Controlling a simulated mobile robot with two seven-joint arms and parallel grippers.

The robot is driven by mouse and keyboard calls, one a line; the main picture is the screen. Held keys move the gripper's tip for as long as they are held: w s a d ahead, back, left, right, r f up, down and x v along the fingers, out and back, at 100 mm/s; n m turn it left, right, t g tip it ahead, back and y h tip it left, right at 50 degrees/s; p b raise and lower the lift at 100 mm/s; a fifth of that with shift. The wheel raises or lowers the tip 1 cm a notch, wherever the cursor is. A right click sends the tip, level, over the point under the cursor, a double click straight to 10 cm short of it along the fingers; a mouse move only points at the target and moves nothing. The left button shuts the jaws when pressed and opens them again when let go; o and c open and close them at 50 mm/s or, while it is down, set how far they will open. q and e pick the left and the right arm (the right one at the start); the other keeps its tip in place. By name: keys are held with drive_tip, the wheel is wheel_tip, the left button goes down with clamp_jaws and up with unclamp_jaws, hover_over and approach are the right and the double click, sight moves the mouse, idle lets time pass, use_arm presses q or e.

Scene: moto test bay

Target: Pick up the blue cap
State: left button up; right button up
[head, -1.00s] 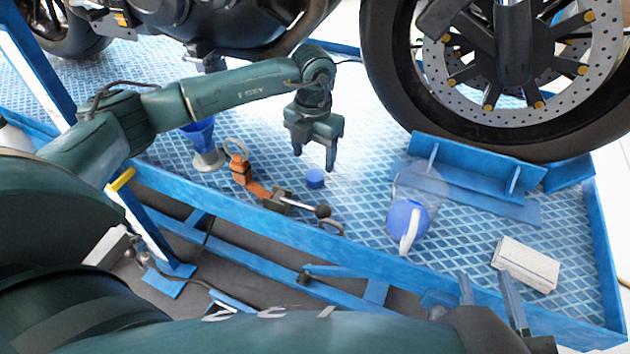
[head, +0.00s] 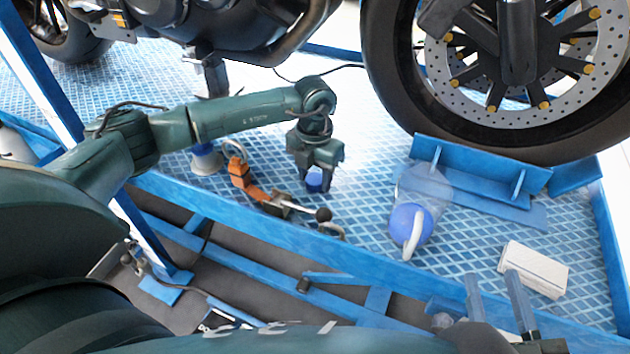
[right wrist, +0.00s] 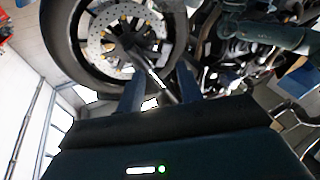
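The blue cap (head: 314,181) is a small round blue piece on the blue-and-white patterned platform in the head view. My left gripper (head: 315,184) points down over it, with one finger on each side of the cap. The gripper partly hides the cap's top. I cannot tell whether the fingers touch it. The cap appears to rest on the platform. My right gripper (head: 497,298) is at the lower right of the head view, with its fingers apart and nothing between them. Its spread fingers also show in the right wrist view (right wrist: 160,88).
An orange strap (head: 243,180) and a lever with a black ball (head: 324,214) lie left of and in front of the cap. A blue jug with a white handle (head: 410,225), a white block (head: 533,269) and a blue wheel chock (head: 475,172) are to the right. A motorcycle wheel stands behind.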

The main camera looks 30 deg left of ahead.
sight(315, 179)
use_arm(q)
drive_tip(key=c, duration=0.6)
drive_tip(key=shift+o, duration=0.2)
wheel_tip(315, 179, up, 11)
drive_tip(key=m+p, duration=0.2)
drive_tip(key=p, duration=0.4)
wheel_tip(315, 179, down, 10)
drive_tip(key=shift+f+m+b, duration=0.1)
drive_tip(key=shift+m+b, duration=0.2)
drive_tip(key=shift+m, duration=0.9)
drive_tip(key=shift+f, duration=0.25)
use_arm(e)
drive_tip(key=shift+d+f+m+g+h, duration=0.15)
drive_tip(key=shift+d+m+g+h, duration=0.35)
drive_tip(key=shift+d+g+h, duration=0.5)
